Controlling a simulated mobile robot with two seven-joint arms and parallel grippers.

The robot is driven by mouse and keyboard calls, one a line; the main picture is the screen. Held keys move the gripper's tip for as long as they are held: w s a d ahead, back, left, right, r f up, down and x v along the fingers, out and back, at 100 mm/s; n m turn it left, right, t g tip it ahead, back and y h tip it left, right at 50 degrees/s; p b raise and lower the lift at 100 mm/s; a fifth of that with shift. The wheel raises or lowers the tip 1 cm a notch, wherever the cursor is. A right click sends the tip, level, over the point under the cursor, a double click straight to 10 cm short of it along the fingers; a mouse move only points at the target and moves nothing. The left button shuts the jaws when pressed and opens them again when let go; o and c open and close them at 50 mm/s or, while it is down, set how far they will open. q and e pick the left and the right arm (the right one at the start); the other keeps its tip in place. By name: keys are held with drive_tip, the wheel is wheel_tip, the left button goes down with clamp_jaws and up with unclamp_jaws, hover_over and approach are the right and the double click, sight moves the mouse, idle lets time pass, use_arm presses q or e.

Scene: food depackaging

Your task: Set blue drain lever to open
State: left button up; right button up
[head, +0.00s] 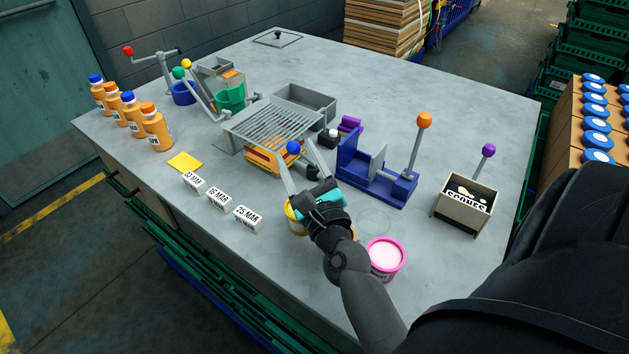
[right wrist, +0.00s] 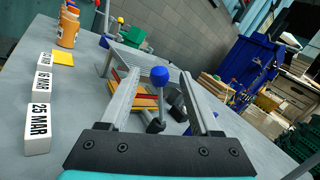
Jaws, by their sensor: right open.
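The blue drain lever shows as a blue ball knob (head: 293,147) at the front of a grey slatted rack (head: 268,126). In the right wrist view the blue knob (right wrist: 160,75) tops a short grey stem that slants down toward me. My right gripper (head: 296,151) is open, with its two long grey fingers on either side of the knob. In the right wrist view a gap shows between the knob and each finger (right wrist: 160,80). The lever's base is partly hidden. My left gripper is not in view.
White date blocks (head: 248,219) and a yellow card (head: 185,163) lie to the left. A blue press with an orange-knobbed lever (head: 424,120) stands to the right. A pink tub (head: 385,258) stands near my right forearm.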

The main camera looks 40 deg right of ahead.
drive_tip(key=b+v, duration=0.1)
drive_tip(key=v, duration=0.7)
drive_tip(key=shift+s+b, duration=0.3)
drive_tip(key=shift+s, duration=0.05)
drive_tip(key=shift+a, duration=0.15)
